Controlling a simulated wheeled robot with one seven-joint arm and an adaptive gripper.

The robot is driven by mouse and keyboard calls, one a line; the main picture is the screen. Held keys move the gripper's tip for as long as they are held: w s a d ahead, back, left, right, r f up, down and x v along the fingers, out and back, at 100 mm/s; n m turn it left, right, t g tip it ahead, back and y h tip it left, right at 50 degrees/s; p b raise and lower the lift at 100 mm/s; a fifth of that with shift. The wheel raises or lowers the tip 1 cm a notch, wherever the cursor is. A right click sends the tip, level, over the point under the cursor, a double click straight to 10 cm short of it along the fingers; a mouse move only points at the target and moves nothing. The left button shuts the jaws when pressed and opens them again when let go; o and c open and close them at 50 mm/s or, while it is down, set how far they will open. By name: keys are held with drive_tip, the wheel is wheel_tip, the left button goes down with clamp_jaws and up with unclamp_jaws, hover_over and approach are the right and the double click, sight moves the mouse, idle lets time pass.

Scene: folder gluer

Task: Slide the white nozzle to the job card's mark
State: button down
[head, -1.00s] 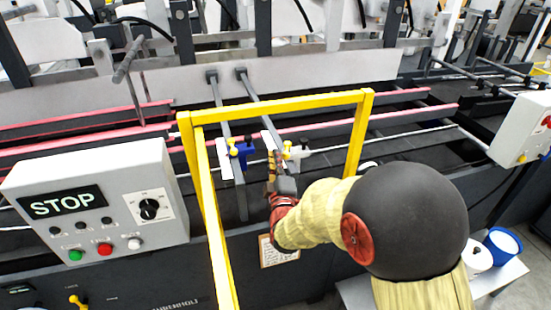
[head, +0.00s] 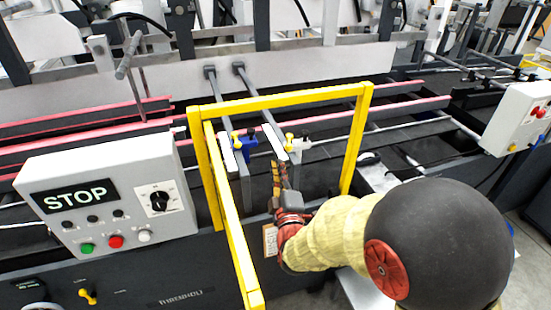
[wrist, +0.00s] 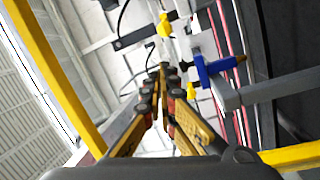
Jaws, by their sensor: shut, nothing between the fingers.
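The white nozzle (head: 301,145) with a yellow knob sits on the right of two grey bars, near its lower end. It also shows in the wrist view (wrist: 182,46), beyond my fingertips. A blue nozzle (head: 249,141) with a yellow knob sits on the left bar. It is right of my fingers in the wrist view (wrist: 214,70). The job card (head: 269,239) is on the machine's front, partly hidden by my wrist; its writing is unreadable. My gripper (head: 277,166) is shut and empty, just below the white nozzle, seemingly apart from it.
A yellow guard frame (head: 280,100) arches over the bars, its left leg coming forward. A control box (head: 105,190) marked STOP stands left. Another white box (head: 515,118) stands right. Pale scale strips (head: 273,137) run along the bars.

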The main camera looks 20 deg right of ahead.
drive_tip(key=s+d+f+m+g+h, duration=0.15)
drive_tip(key=d+f+m, duration=0.3)
drive_tip(key=d, duration=0.75)
drive_tip(key=s+d+f+m+g+h, duration=0.1)
drive_tip(key=s+d+f+m+h, duration=0.3)
drive_tip(key=d, duration=0.7)
drive_tip(key=m+t+y+b, duration=0.2)
drive_tip(key=m+t+y, duration=0.2)
drive_tip(key=m+y, duration=1.35)
approach(289, 142)
drive_tip(key=w+d+m+h, duration=0.2)
drive_tip(key=m+h, duration=0.3)
drive_tip(key=shift+w+a+r+b, duration=0.15)
drive_tip(key=shift+w+a+b, duration=0.15)
drive_tip(key=shift+a, duration=0.45)
drive_tip(key=shift+w+a+r+b, duration=0.2)
drive_tip(key=shift+w+a, duration=0.2)
drive_tip(key=shift+a, duration=0.4)
